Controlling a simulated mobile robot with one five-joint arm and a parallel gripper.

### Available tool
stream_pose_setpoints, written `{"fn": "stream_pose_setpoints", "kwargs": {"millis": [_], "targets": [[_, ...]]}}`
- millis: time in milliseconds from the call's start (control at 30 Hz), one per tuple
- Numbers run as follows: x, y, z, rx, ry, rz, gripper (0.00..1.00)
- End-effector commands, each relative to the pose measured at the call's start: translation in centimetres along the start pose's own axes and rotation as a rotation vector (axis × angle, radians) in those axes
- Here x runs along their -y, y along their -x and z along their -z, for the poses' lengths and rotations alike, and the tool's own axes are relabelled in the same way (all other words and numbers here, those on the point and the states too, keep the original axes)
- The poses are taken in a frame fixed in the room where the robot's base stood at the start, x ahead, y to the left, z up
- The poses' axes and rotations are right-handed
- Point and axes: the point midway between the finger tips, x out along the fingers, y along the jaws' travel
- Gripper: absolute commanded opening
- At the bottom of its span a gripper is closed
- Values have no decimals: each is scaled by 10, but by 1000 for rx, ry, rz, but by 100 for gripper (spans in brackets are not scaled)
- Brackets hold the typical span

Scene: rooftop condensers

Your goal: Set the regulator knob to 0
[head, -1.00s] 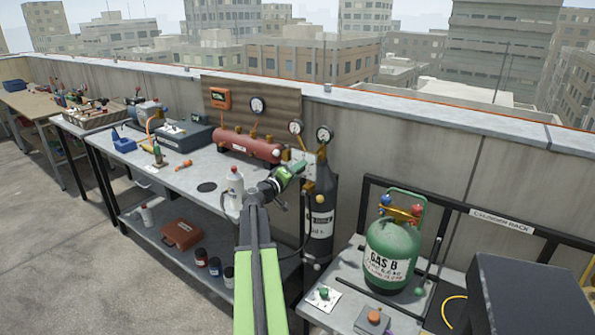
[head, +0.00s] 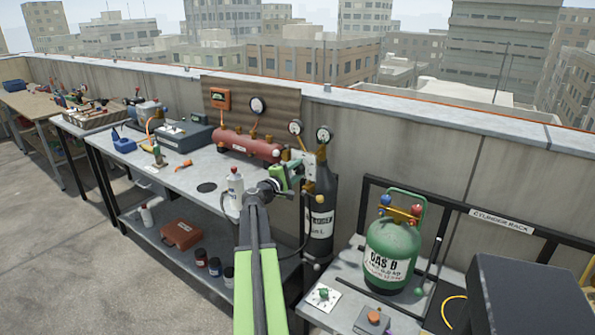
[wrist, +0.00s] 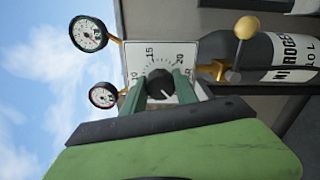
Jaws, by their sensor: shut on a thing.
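The regulator knob (wrist: 160,83) is dark and round, on a white dial plate (wrist: 188,47) with a printed scale. The numbers 10, 15 and 20 show around it, turned sideways in the wrist view. Where the knob's mark points is too small to tell surely. My gripper (wrist: 160,91) has its green fingers on either side of the knob, shut on it. In the head view, my gripper (head: 296,178) is at the regulator, in front of the dark nitrogen cylinder (head: 320,205), and covers the knob there.
Two round gauges, one green-rimmed (wrist: 89,34) and one red-rimmed (wrist: 103,95), sit beside the dial plate. A yellow ball-ended valve (wrist: 247,28) is near the cylinder. A red tank (head: 245,144) and a white bottle (head: 235,184) stand on the bench to the left. A green gas bottle (head: 390,250) stands at right.

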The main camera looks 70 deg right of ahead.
Motion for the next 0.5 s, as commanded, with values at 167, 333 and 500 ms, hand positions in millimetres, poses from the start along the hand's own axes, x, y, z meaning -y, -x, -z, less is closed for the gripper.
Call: {"fn": "stream_pose_setpoints", "kwargs": {"millis": [167,333,500], "targets": [[0,0,0,-1,34,0,0],[0,0,0,-1,43,0,0],[0,0,0,-1,44,0,0]]}}
